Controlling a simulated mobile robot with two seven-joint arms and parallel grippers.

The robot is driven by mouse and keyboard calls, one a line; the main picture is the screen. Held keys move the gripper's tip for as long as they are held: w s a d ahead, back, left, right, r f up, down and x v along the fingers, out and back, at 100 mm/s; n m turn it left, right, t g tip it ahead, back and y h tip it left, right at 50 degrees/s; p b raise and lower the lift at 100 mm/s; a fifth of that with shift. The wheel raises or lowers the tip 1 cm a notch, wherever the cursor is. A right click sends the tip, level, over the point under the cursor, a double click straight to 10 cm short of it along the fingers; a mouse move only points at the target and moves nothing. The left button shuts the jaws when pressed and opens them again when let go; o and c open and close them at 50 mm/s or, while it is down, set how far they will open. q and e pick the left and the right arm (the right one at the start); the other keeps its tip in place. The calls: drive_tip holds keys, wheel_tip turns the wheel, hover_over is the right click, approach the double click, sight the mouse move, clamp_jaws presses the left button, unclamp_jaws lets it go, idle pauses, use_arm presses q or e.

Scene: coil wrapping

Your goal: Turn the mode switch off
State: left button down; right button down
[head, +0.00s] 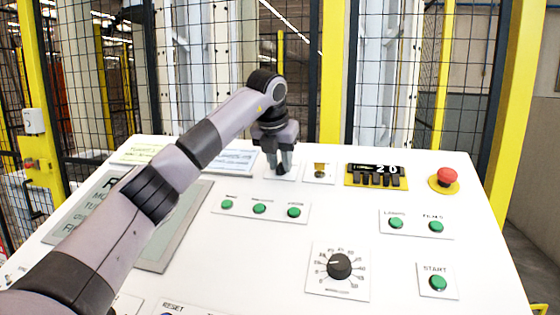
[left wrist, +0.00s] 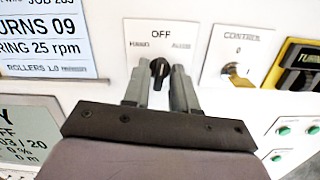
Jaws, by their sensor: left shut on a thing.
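The mode switch is a black knob (left wrist: 159,69) on a white plate (left wrist: 146,42) marked OFF at the top, with smaller labels to the left and right. The knob stands about upright between my left gripper's fingers, its top towards OFF. My left gripper (head: 280,168) reaches down to the back of the white panel. In the left wrist view its two fingers (left wrist: 157,88) are closed on the knob's sides. In the head view the gripper hides the knob. My right gripper is not in view.
Right of the switch is the CONTROL key switch (left wrist: 237,72), close to the fingers. Green buttons (head: 260,208) and a black dial (head: 339,266) lie nearer. A mesh fence stands behind the panel.

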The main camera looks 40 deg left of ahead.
use_arm(q)
drive_tip(key=shift+r+n, duration=0.15)
drive_tip(key=shift+n, duration=0.45)
drive_tip(key=c, duration=1.2)
unclamp_jaws()
drive_tip(key=v, duration=0.7)
drive_tip(key=shift+b, duration=0.35)
